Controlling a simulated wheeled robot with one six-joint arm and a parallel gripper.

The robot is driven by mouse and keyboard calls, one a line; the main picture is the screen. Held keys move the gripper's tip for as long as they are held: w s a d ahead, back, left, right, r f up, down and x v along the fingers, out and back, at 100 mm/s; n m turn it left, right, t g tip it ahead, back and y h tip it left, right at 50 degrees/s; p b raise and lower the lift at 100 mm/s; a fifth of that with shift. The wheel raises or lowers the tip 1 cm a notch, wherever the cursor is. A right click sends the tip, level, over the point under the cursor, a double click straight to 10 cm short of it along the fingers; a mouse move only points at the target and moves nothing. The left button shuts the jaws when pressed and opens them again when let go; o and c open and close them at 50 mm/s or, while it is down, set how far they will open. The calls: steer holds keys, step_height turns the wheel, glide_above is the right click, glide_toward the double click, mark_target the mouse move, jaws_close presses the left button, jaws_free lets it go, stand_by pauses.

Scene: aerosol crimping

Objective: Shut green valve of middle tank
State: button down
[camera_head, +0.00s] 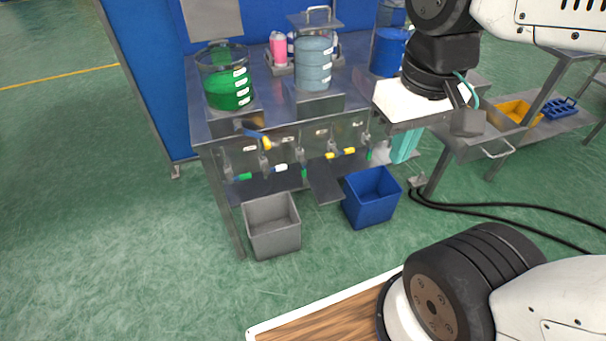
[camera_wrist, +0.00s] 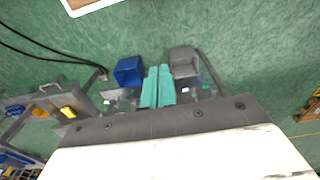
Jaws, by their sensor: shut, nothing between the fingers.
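The middle tank (camera_head: 313,65), a clear ribbed vessel with grey-blue contents, stands on the steel bench. Below the bench top is a row of small valves with coloured handles. One green handle (camera_head: 245,176) is at the left, a small green one (camera_head: 304,172) is near the middle, and another (camera_head: 369,155) is at the right. I cannot tell their settings. My gripper (camera_head: 401,158) hangs to the right of the row, apart from the valves. Its teal fingers are shut and empty, also seen in the wrist view (camera_wrist: 158,72).
A grey bin (camera_head: 272,222) and a blue bin (camera_head: 371,197) stand on the floor before the bench. A tank of green liquid (camera_head: 228,92) and a blue tank (camera_head: 389,55) flank the middle one. Black cables (camera_head: 480,205) cross the floor. Yellow (camera_head: 333,155) and white (camera_head: 280,167) handles neighbour the green ones.

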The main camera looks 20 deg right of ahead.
mark_target(303, 166)
steer(key=w+d+f+n+g, duration=0.1)
steer(key=w+d+f, duration=0.1)
steer(key=w+f, duration=0.65)
steer(key=w+d+f+n, duration=0.2)
steer(key=w+f, duration=0.3)
steer(key=f, duration=0.7)
steer(key=w+d+f+n+g, duration=0.1)
steer(key=w+d+f, duration=0.1)
steer(key=w+f, duration=0.65)
steer(key=w+a+f+n+t+y, duration=0.1)
steer(key=w+f+n+t, duration=0.15)
steer(key=f, duration=0.85)
steer(key=w+a+f+n+t+y, duration=0.1)
steer(key=a+f+n+t, duration=0.2)
steer(key=f, duration=0.8)
steer(key=w+f+n+t, duration=0.25)
steer(key=f+n, duration=0.25)
steer(key=f, duration=0.6)
steer(key=w+a+r+n+t+y, duration=0.25)
steer(key=w+r+n+t, duration=0.35)
steer(key=r+t, duration=0.45)
steer(key=w+a+n, duration=0.1)
steer(key=w+a, duration=0.2)
steer(key=w, duration=0.6)
steer(key=shift+y, duration=0.35)
steer(key=shift+s+d+f, duration=0.15)
steer(key=shift+d, duration=0.95)
steer(key=shift+s+d+f, duration=0.1)
steer(key=shift+d, duration=0.95)
